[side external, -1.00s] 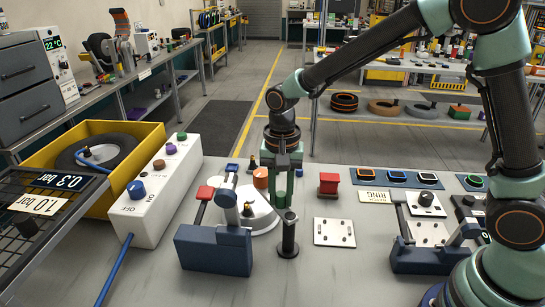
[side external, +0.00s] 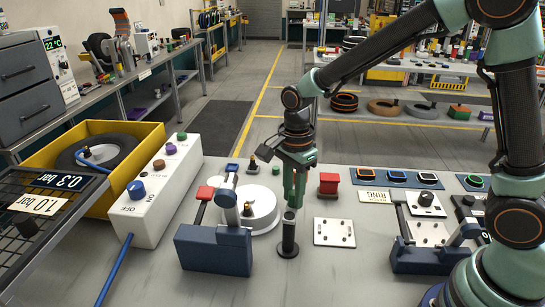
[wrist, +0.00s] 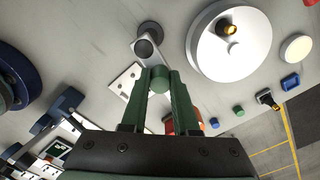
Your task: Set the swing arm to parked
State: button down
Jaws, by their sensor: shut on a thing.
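The swing arm stands on a black post (side external: 289,240) near the middle of the bench. In the wrist view a short grey arm (wrist: 153,57) runs from the post's round top (wrist: 145,46) to a green knob (wrist: 160,79). My gripper (side external: 293,203) points down with its green fingers at the knob end, just behind the post's top in the side view. In the wrist view the fingertips are closed on both sides of the knob. The side view hides most of the grey arm and knob. I see no readable parked mark.
A white disc (side external: 262,220) and a blue clamp with a red-tipped lever (side external: 214,250) stand left of the post. A white drilled plate (side external: 334,232) and a red block (side external: 328,184) lie to the right. Bench in front of the post is clear.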

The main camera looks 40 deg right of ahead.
jog(key=shift+r+m, duration=0.1)
jog(key=shift+m, duration=0.2)
dwell(0.4)
jog(key=c, duration=0.7)
grip_release()
jog(key=shift+o, duration=0.2)
notch_tip(320, 180, up, 12)
jog(key=shift+s+d, duration=0.1)
jog(key=s+d+r+n+t, duration=0.1)
jog(key=s+d+n+t, duration=0.4)
jog(key=n, duration=1.3)
jog(key=s+d, duration=0.3)
jog(key=s, duration=0.1)
jog(key=shift+s+d+r+n+t, duration=0.15)
jog(key=shift+s+n+t, duration=0.1)
jog(key=shift+n+t, duration=0.05)
